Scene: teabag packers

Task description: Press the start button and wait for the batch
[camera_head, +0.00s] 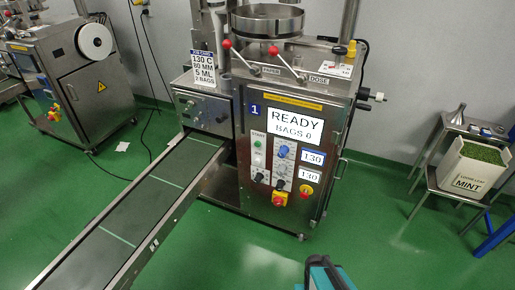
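The steel teabag packer (285,185), marked 1, stands upright in the middle of the view. Its front panel has a strip labelled START with a green start button (258,144) on it. The white screen (295,126) above reads READY, BAGS 0. A job card (203,69) on the machine reads 130 C, 80 MM, 5 ML, 2 BAGS. My gripper is not recognisable in this view; only a teal and black part, probably mine, shows at the bottom edge.
A conveyor (135,215) runs to the lower left. A mint box (468,170) stands at right. Green floor before the machine is clear.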

